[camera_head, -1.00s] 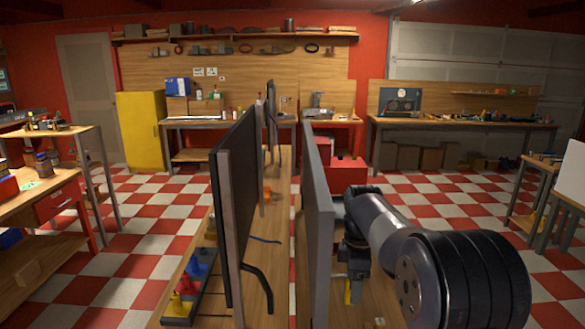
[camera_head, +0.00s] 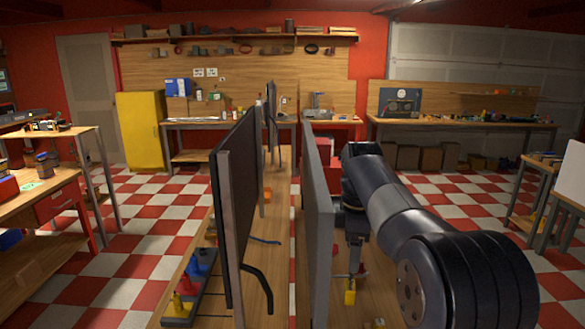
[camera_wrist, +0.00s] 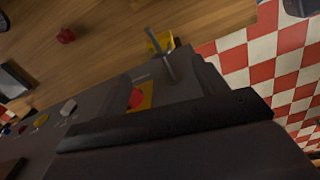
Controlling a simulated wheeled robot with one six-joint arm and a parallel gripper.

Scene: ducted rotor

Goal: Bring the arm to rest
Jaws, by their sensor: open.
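My arm reaches in from the lower right of the head view and bends down at its far end. My gripper (camera_head: 354,262) hangs pointing down above the wooden bench on the right, just right of the upright grey panel (camera_head: 318,220). It is open, and I see nothing held in it. A small yellow thing (camera_head: 350,292) shows at its lower end; I cannot tell whether they touch. The wrist view shows a dark surface with a red round button on a yellow plate (camera_wrist: 140,96).
A dark upright screen (camera_head: 240,210) stands on the left bench. A rack with coloured pieces (camera_head: 190,290) lies beside it. A red thing (camera_wrist: 66,35) lies on wood in the wrist view. Checkered floor (camera_head: 440,205) is open to the right of my arm.

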